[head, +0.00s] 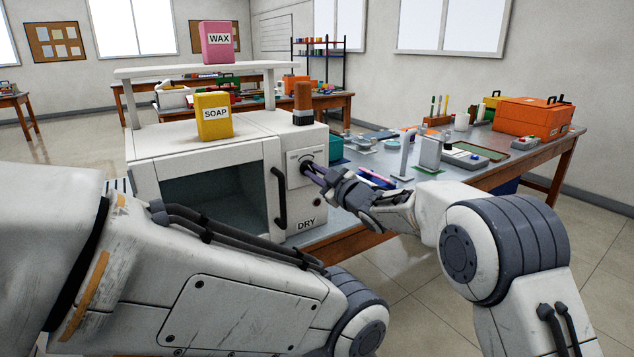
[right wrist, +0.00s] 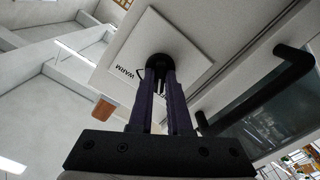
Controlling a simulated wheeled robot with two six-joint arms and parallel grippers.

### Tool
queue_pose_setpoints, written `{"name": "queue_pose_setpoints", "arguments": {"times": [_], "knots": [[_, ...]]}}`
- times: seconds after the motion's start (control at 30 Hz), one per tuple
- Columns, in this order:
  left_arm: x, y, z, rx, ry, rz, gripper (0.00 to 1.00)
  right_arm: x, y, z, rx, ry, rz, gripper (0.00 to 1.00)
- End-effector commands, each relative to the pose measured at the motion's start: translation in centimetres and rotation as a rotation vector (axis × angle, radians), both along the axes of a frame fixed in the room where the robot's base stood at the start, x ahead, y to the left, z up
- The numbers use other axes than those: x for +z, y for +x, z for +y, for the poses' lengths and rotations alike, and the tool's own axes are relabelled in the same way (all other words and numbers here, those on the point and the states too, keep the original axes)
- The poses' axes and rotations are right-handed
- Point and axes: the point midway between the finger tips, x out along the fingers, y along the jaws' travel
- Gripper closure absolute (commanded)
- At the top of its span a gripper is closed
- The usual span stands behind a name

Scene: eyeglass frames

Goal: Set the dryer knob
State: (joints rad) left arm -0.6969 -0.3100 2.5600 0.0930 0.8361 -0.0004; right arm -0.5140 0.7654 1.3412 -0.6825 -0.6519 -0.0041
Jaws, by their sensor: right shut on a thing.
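The dryer (head: 200,160) is a white box marked DRY with a dark window and a black door handle (head: 280,198); its door looks closed. The knob (head: 307,167) is black and sits on a white dial plate on the dryer's right front panel. My right gripper (head: 317,174) reaches in from the right with its fingers shut on the knob. In the right wrist view the purple fingers close around the knob (right wrist: 160,62), and the word WARM shows beside it on the plate (right wrist: 180,35). The knob's pointer is hidden. My left arm crosses the foreground; its gripper is not visible.
The door handle stands out just left of the knob. A yellow SOAP box (head: 213,116) and an orange beacon (head: 302,98) stand on the dryer. A pink WAX box (head: 217,42) sits on the shelf above. The bench to the right holds an orange toolbox (head: 530,116) and small parts.

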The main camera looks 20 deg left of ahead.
Motion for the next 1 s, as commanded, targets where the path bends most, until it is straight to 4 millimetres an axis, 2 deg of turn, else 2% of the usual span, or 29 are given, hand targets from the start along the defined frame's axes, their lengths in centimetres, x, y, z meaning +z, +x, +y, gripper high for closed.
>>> {"name": "queue_pose_setpoints", "arguments": {"times": [0.03, 0.3, 0.97, 1.0], "knots": [[-0.6, 0.0, 0.0, 0.000, 0.000, 0.000, 0.50, 0.0, -0.2, 0.3, 0.006, -0.015, -0.032, 1.00], [-1.6, 0.0, 0.0, 0.000, 0.000, 0.000, 0.50, 0.2, -0.3, 0.4, 0.007, -0.098, -0.139, 1.00], [-1.9, 0.0, 0.0, 0.000, 0.000, 0.000, 0.50, 0.4, -0.4, 0.5, 0.010, -0.133, -0.184, 1.00], [-1.9, 0.0, 0.0, 0.000, 0.000, 0.000, 0.50, 0.4, -0.4, 0.5, 0.010, -0.133, -0.184, 0.76]]}}
